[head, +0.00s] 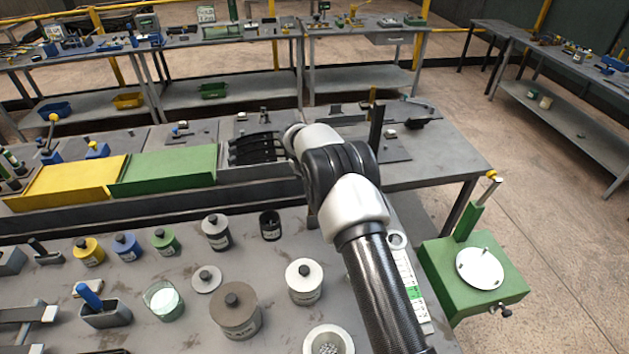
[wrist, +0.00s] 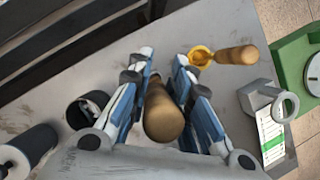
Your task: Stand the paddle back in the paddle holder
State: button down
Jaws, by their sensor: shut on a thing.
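In the wrist view my gripper (wrist: 162,58) has its two blue-and-white fingers on either side of a brown wooden handle (wrist: 165,115) and is shut on it. I take this handle for the paddle's; its rounded end faces the camera and its far end is hidden. In the head view my arm hides the gripper and the paddle. A dark open cup (wrist: 88,108) stands left of the gripper, with something pale inside; it also shows in the head view (head: 270,224). I cannot tell whether it is the paddle holder.
A wooden-handled tool with a brass ring (wrist: 235,56) lies beyond the fingers. A grey block with a ring (wrist: 262,97) is at right, beside a label strip (wrist: 270,138). Several lidded jars, including a white one (head: 304,283), crowd the bench. A green stand (head: 470,280) is at right.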

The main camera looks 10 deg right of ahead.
jog(key=shift+f+b, duration=1.9)
jog(key=shift+f, duration=1.3)
jog(key=c, duration=1.4)
grip_release()
jog(key=shift+o, duration=0.3)
jog(key=o, duration=0.4)
jog(key=shift+r, duration=0.1)
jog(key=shift+r+p, duration=2.15)
jog(key=shift+r, duration=1.25)
